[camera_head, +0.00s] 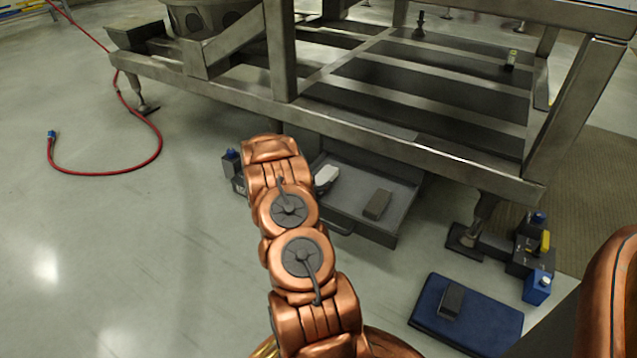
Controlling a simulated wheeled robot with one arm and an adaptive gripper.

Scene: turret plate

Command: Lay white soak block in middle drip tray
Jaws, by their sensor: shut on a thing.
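The white soak block (326,177) shows just right of my arm, over the left part of a grey drip tray (400,219). My arm covers part of that area, and I cannot tell whether the block rests on the tray floor or is held above it. The tray sits low under the metal frame, partly pulled out, with a handle at its front. A grey-brown block (377,204) lies in its right part. My copper arm reaches forward from the bottom centre. My gripper is hidden behind the arm's far end.
The metal frame's front beam (330,117) runs above the tray, with a leg (477,225) at right. A blue mat (425,316) bears a dark block (451,300). Blue-topped items (538,287) stand at right.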

